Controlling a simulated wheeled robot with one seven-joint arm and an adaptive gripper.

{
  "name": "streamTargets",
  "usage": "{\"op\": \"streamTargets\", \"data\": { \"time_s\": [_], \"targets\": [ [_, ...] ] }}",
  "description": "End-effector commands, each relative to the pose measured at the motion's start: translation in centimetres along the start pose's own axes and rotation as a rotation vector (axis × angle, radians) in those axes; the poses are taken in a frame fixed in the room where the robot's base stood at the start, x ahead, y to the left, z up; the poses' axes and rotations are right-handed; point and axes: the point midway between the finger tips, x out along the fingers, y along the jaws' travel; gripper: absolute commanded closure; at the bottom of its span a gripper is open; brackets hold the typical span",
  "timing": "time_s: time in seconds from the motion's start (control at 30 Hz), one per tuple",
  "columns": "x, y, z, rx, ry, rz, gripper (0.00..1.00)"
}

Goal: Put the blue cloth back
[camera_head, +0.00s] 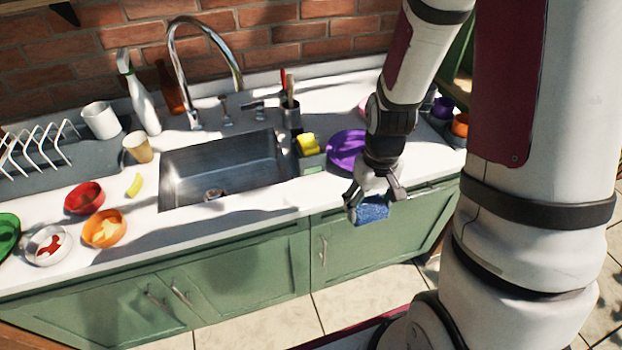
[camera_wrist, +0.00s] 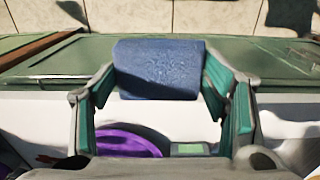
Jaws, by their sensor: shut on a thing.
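The blue cloth (camera_head: 372,211) is a small folded block, held in front of the counter's front edge. My gripper (camera_head: 372,203) is shut on it, and the cloth hangs in the air before the green cabinet doors. In the wrist view the cloth (camera_wrist: 160,69) sits between the two teal-padded fingers (camera_wrist: 163,90), which press on its left and right sides. Part of the cloth's top is hidden by the gripper in the head view.
A purple plate (camera_head: 345,149) lies on the counter (camera_head: 240,207) behind my gripper. A yellow sponge (camera_head: 307,144) and a utensil cup (camera_head: 291,116) stand right of the sink (camera_head: 222,170). Bowls (camera_head: 84,198) and a dish rack (camera_head: 40,150) are at left. The front counter strip below the sink is clear.

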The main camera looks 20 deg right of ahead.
Motion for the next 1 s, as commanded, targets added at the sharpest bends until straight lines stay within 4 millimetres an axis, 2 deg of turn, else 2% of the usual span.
{"op": "streamTargets", "data": {
  "time_s": [0.07,0.4,0.6,0.9,1.0],
  "targets": [
    [0.1,-0.6,-0.8,-0.006,0.001,0.000,0.58],
    [0.8,-4.7,-7.9,-0.006,0.000,0.000,0.58],
    [1.2,-6.6,-11.4,-0.004,0.000,0.000,0.58],
    [1.5,-7.9,-13.7,-0.003,0.001,0.000,0.58],
    [3.0,-7.8,-13.3,-0.001,-0.005,0.000,0.58]
  ]
}}
